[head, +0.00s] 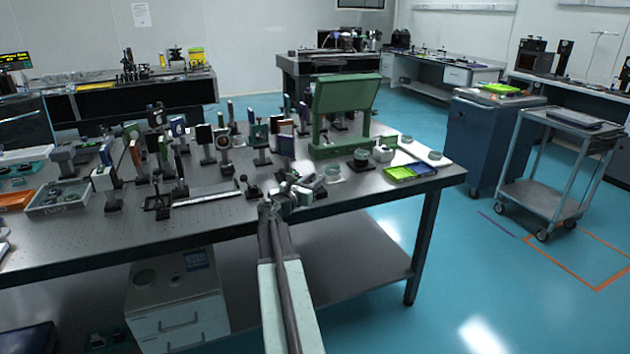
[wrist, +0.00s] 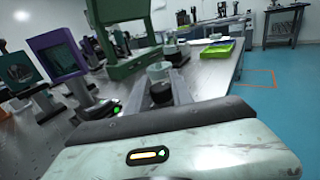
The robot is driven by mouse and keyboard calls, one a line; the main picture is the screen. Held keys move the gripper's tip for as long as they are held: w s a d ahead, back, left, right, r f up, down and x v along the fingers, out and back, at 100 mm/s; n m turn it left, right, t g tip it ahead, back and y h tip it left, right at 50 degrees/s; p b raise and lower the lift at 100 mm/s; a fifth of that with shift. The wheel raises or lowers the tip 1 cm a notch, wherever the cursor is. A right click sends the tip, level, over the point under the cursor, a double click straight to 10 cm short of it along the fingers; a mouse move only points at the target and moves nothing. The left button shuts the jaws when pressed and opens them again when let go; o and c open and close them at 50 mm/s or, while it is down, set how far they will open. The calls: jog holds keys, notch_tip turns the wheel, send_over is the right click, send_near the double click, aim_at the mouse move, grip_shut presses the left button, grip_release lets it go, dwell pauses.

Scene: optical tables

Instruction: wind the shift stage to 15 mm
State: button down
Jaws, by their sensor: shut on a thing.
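My gripper (head: 284,188) reaches over the near edge of the optical table (head: 150,228). In the wrist view its jaws (wrist: 166,95) are shut on a dark round knob (wrist: 161,93), seen end-on past the pale wrist housing. In the head view the gripper hides the knob, and a small whitish block (head: 304,194) is right beside the jaws. The stage body behind the knob is mostly hidden, so I cannot tell its position, and no millimetre scale is readable. A long flat rail (head: 205,193) lies on the table to the left of the gripper.
Many mounted optics crowd the table left of the gripper, including a purple-framed one (wrist: 62,55). A green stand (head: 340,108) rises behind the gripper. A yellow-green tray (head: 410,171) lies to the right. The blue floor right of the table is open up to a grey cart (head: 545,197).

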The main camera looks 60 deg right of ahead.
jog(key=c, duration=1.1)
grip_release()
jog(key=shift+c, duration=0.2)
jog(key=a, duration=0.7)
jog(key=shift+a, duration=0.35)
